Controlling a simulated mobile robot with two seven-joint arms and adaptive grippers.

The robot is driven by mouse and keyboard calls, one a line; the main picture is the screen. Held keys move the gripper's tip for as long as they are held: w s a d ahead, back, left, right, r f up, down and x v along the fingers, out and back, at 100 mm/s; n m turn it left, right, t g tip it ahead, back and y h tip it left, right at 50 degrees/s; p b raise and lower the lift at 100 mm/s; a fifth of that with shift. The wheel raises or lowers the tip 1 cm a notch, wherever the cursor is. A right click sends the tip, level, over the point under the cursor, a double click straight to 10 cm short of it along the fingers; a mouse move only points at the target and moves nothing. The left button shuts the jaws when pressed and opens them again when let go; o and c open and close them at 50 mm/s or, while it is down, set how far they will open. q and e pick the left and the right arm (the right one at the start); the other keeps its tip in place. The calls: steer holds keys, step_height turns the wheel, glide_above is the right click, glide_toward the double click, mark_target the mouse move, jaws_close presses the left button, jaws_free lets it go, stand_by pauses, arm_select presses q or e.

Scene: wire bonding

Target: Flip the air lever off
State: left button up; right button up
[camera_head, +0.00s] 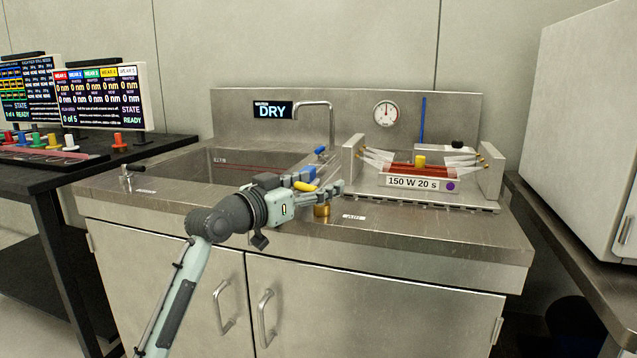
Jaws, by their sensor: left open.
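A white AIR label (354,217) lies on the front edge of the steel sink bench. The brass base (322,210) of the air lever stands just left of it, and the lever's upper part is largely hidden by my gripper. My left gripper (335,188) is open, with its fingers pointing right, just above and around the top of the brass base. A yellow piece (305,187) shows beside the fingers; I cannot tell whether it is the lever's handle. I cannot tell whether the fingers touch the lever. My right gripper is out of view.
A sink basin (235,165) with a faucet (331,115) lies behind the gripper. A blue-handled valve (320,150) stands near the faucet. A fixture labelled 150 W 20 s (412,182) stands to the right. A pressure gauge (386,113) and DRY display (273,110) are on the backsplash.

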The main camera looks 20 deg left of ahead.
arm_select(q)
steer(key=shift+w+d, duration=0.15)
steer(key=shift+w, duration=0.15)
steer(key=c, duration=1.3)
steer(key=shift+c, duration=0.4)
